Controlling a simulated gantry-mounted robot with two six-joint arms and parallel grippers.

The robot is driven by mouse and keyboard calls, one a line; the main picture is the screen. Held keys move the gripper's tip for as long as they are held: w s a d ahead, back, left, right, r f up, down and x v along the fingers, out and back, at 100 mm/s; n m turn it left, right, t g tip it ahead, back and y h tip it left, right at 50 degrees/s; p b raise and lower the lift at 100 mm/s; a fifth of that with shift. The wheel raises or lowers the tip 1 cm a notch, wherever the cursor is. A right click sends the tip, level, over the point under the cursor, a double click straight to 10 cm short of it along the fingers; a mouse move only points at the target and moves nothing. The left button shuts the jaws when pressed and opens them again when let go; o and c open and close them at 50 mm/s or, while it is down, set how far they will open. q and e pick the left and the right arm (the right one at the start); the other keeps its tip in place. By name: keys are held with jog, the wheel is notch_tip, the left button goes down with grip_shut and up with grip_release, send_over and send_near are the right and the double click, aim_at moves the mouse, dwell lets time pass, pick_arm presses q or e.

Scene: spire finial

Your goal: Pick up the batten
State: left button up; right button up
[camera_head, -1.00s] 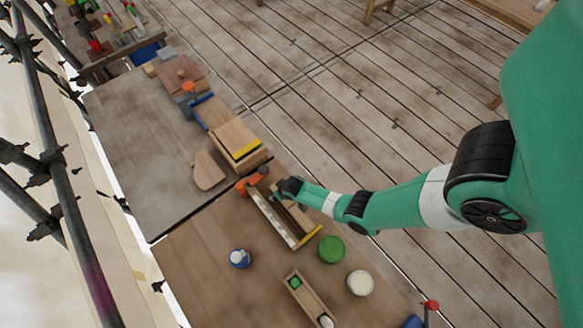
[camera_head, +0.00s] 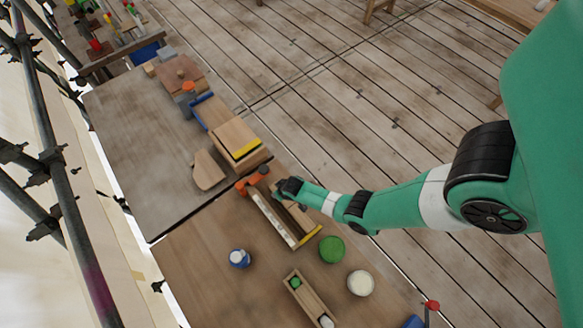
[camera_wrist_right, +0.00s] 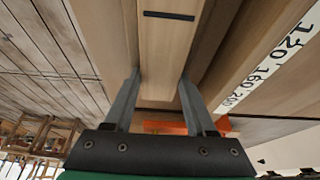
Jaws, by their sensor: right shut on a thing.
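The batten (camera_wrist_right: 166,55), a pale wooden strip with a dark slot mark on its face, runs between the two fingers of my right gripper (camera_wrist_right: 158,82) in the right wrist view. The fingers are shut on it. In the head view my right gripper (camera_head: 289,188) is over the far end of a long wooden trough. The batten is mostly hidden there by the gripper and trough walls; I cannot tell whether it touches the trough floor. My left gripper is not in view.
The trough has a white numbered scale (camera_wrist_right: 268,62), an orange part (camera_head: 252,181) at its far end and a yellow end (camera_head: 311,235). Nearby are a green disc (camera_head: 332,249), a white round container (camera_head: 361,283), a blue-and-white jar (camera_head: 239,258) and a small tray (camera_head: 318,305).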

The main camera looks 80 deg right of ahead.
grip_shut()
jog(key=shift+r, duration=0.1)
jog(key=shift+r+p, duration=0.25)
jog(key=shift+p, duration=0.1)
notch_tip(320, 180, up, 10)
jog(key=p, duration=0.5)
jog(key=shift+p, duration=0.35)
